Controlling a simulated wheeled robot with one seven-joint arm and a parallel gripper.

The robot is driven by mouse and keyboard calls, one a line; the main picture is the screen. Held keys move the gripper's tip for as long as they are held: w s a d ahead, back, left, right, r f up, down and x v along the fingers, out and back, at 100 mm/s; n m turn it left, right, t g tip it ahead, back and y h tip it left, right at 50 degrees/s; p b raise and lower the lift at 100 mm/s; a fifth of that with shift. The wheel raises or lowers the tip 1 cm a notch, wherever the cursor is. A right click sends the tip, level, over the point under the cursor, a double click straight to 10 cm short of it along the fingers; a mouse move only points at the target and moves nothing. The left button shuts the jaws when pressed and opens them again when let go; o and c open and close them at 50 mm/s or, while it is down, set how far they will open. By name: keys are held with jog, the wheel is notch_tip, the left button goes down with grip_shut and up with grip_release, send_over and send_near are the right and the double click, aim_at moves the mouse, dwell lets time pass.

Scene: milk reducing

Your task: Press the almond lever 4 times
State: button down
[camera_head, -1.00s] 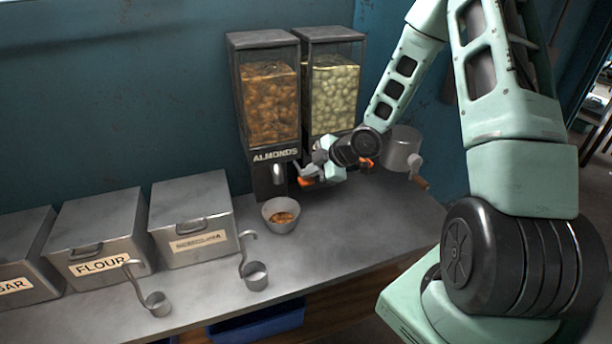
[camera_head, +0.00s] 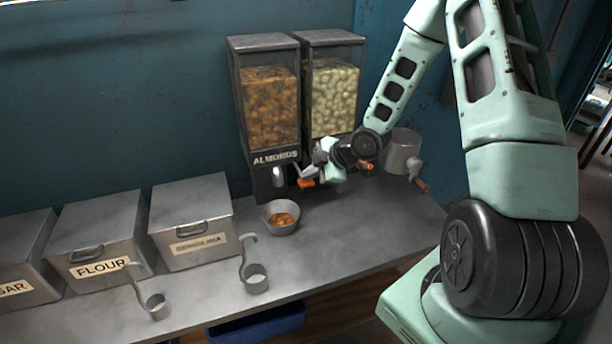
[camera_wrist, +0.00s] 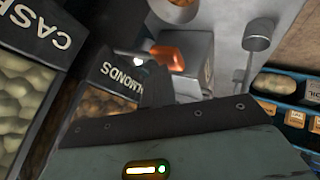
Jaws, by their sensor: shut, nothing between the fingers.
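The almond dispenser (camera_head: 268,105) stands against the wall, with ALMONDS on its dark front. A metal spout or lever part (camera_head: 278,175) shows below the label; I cannot clearly make out the lever itself. My gripper (camera_head: 306,183) is shut and empty, with its orange fingertips close to the right side of the dispenser's lower front. In the wrist view, the orange fingertip (camera_wrist: 167,57) is beside the ALMONDS label (camera_wrist: 121,77). Contact with the lever cannot be told. A grey bowl (camera_head: 281,216) under the dispenser holds some almonds.
The cashew dispenser (camera_head: 334,85) stands directly right of the almond one. A metal crank-handled device (camera_head: 402,152) is behind my wrist. Lidded bins (camera_head: 192,222) and two ladles (camera_head: 255,278) are on the left. The counter right of the bowl is clear.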

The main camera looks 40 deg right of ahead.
jog(key=shift+r+p, duration=0.9)
jog(key=shift+r, duration=0.3)
notch_tip(320, 180, up, 5)
jog(key=p, duration=0.4)
dwell(2.1)
